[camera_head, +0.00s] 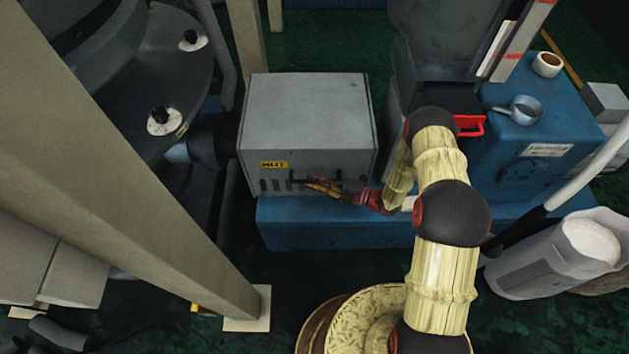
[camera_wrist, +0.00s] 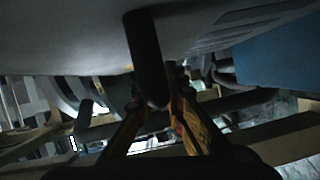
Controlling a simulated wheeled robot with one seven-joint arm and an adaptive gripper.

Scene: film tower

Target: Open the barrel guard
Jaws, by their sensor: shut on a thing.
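The barrel guard (camera_head: 308,112) is a light grey box cover with a yellow label, sitting down over the blue machine base. A dark handle (camera_head: 297,180) is on its front face, near the lower edge. My gripper (camera_head: 312,184) comes from the right and is shut on this handle. In the wrist view the black handle bar (camera_wrist: 147,55) runs between my two orange-brown fingers (camera_wrist: 160,105), with the pale guard face (camera_wrist: 70,40) above. The fingers partly hide the handle in the head view.
The blue base (camera_head: 330,235) extends right, carrying a grey hopper (camera_head: 440,50), a red handle (camera_head: 470,126), a metal scoop (camera_head: 522,110) and a tape roll (camera_head: 547,64). A beige post (camera_head: 130,180) stands at left. A sack (camera_head: 560,255) stands at lower right.

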